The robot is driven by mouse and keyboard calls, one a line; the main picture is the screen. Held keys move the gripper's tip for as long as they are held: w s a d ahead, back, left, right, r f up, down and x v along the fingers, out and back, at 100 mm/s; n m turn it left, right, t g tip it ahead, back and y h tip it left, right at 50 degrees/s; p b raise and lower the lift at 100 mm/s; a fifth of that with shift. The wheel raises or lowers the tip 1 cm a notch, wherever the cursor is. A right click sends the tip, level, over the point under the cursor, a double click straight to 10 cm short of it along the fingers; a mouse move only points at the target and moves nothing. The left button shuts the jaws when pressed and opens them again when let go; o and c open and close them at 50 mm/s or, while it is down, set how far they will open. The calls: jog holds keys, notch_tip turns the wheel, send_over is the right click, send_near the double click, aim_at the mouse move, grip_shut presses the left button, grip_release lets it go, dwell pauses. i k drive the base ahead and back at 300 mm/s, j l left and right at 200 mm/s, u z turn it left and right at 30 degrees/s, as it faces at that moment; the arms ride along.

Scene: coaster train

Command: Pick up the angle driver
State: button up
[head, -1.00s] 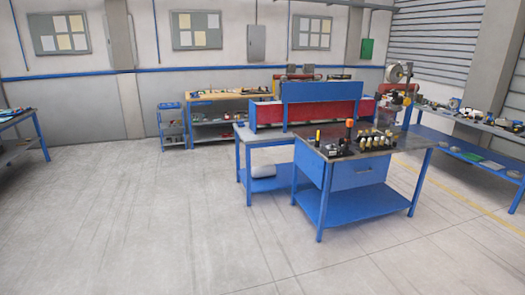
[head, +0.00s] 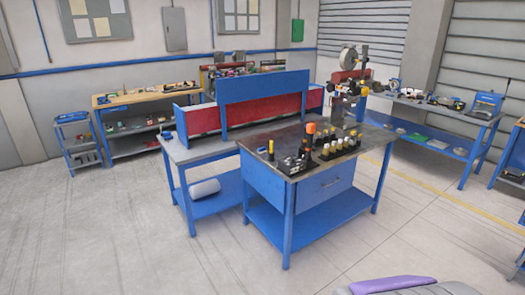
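I cannot pick out the angle driver for certain at this distance. A dark upright tool with an orange top (head: 310,134) stands on the dark top of the blue workbench (head: 262,160), and may be it. Beside it are a black holder with small parts (head: 291,164), a yellow-topped item (head: 271,149) and a row of yellow and white bottle-like items (head: 340,147). My gripper is not in view.
A lower blue table (head: 205,151) with red panels adjoins the workbench behind. Shelves line the back wall and a long blue bench (head: 432,110) stands at right. A purple and grey object (head: 392,286) shows at the bottom right. Floor (head: 110,230) at left is clear.

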aim_at(311, 127)
jog(key=i+j+z, duration=0.25)
jog(key=i, duration=0.2)
jog(key=i+j+z, duration=0.2)
jog(key=i, duration=0.25)
jog(key=i+l+u, duration=0.35)
jog(key=i+l, duration=0.15)
jog(key=i, duration=0.35)
jog(key=i+l+u, duration=0.4)
jog(key=i+l, duration=0.4)
